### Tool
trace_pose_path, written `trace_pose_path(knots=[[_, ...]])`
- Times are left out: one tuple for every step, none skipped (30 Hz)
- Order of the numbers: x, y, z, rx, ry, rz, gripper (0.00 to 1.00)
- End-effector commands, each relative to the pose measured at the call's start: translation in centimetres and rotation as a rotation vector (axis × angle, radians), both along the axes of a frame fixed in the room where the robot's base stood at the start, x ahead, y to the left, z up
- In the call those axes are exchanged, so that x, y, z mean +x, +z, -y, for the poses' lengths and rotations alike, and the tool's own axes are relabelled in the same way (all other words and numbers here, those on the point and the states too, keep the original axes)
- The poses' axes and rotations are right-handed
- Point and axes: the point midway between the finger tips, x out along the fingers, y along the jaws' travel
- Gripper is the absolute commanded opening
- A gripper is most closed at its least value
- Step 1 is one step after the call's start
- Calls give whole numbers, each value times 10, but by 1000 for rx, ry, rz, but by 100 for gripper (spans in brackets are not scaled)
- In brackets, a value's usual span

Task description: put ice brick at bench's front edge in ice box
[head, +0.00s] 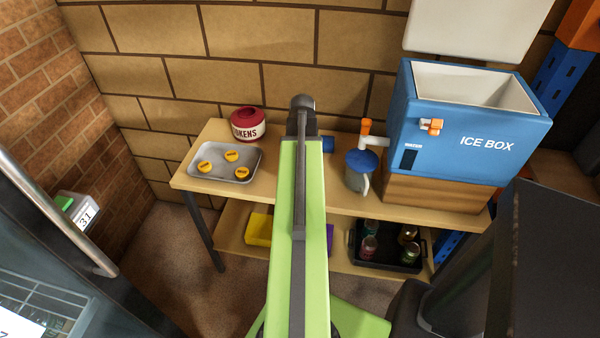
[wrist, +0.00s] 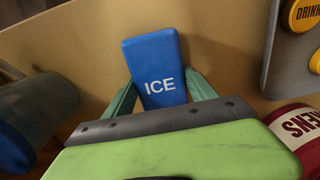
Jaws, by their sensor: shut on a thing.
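The ice brick (wrist: 153,62) is a blue block marked ICE, seen in the wrist view between the two green fingers of my gripper (wrist: 160,88). My gripper is shut on it. Whether the brick touches the bench or is just above it, I cannot tell. In the head view my own arm hides most of the gripper, and a small blue piece of the brick (head: 328,144) shows just right of the arm. The blue ice box (head: 480,150) stands at the bench's right end on a wooden block, its top open and white inside. Its white lid (head: 478,25) is raised behind it.
On the bench (head: 215,135), a tray (head: 222,173) with yellow tokens and a red TOKENS pot (head: 248,124) stand left. A blue-lidded jug (head: 361,171) stands between my arm and the ice box, under its orange-handled tap (head: 366,128). The lower shelf holds a crate of cans (head: 387,262).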

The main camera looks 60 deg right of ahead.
Motion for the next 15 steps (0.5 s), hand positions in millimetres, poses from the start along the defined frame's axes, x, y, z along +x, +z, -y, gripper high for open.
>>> trace_pose_path(knots=[[0,0,0,0,0,0,8],[0,0,0,0,0,0,7],[0,0,0,0,0,-1,7],[0,0,0,0,0,-1,7],[0,0,0,0,0,-1,7],[0,0,0,0,0,-1,7],[0,0,0,0,0,-1,7],[0,1,0,0,0,-1,7],[0,2,0,0,0,-1,7],[0,4,0,0,0,0,7],[0,7,0,0,0,0,7],[0,11,0,0,0,0,7],[0,15,0,0,0,0,7],[0,19,0,0,0,0,7],[0,26,0,0,0,0,7]])
